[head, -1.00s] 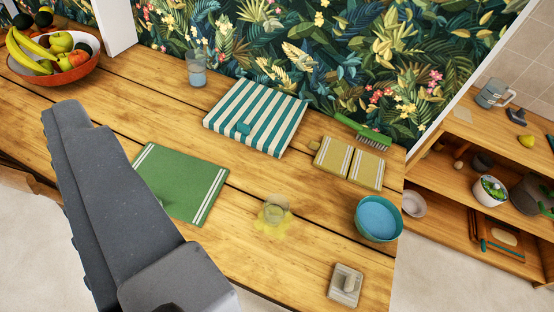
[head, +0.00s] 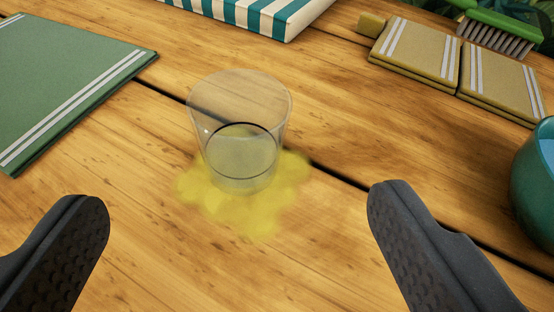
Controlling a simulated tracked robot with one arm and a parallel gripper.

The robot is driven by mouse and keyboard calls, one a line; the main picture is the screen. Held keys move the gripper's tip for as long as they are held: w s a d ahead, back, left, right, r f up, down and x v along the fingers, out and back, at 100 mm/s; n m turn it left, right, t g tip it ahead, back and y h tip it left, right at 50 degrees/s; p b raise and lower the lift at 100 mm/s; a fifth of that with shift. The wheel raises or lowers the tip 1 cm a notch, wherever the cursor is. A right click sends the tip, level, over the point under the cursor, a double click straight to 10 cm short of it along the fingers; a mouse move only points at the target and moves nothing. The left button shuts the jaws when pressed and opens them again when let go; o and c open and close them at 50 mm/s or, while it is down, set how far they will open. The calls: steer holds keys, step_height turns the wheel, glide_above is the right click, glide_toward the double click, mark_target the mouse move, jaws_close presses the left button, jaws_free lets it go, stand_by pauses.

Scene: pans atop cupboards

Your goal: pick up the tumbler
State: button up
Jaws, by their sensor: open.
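The tumbler (head: 240,130) is a clear, see-through glass standing upright on the wooden counter. A yellow stain or spill (head: 235,212) spreads on the wood around its base. My gripper (head: 238,205) is open and empty. Its two dark fingers show at the lower left and lower right of the head view, wide apart. The tumbler stands beyond the fingertips, roughly centred between them and not touched by either.
A green cloth (head: 65,75) lies to the left. A striped teal and white cloth (head: 250,12) lies behind. Folded tan cloths (head: 420,50) and a green brush (head: 500,25) are at the back right. A teal bowl (head: 537,185) stands at the right edge.

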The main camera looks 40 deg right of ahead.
mark_target(240, 143)
steer(key=b+x, duration=0.1)
steer(key=x, duration=0.6)
steer(key=shift+w+d+f+b, duration=0.1)
steer(key=shift+w+f+b, duration=0.1)
steer(key=shift+b, duration=0.1)
steer(key=b+x, duration=0.1)
steer(key=x, duration=0.1)
steer(key=b+x, duration=0.1)
steer(key=x, duration=0.1)
steer(key=shift+f, duration=0.35)
steer(key=shift+w+d, duration=0.2)
steer(key=shift+w, duration=0.25)
steer(key=shift+f, duration=0.1)
steer(key=c, duration=1.1)
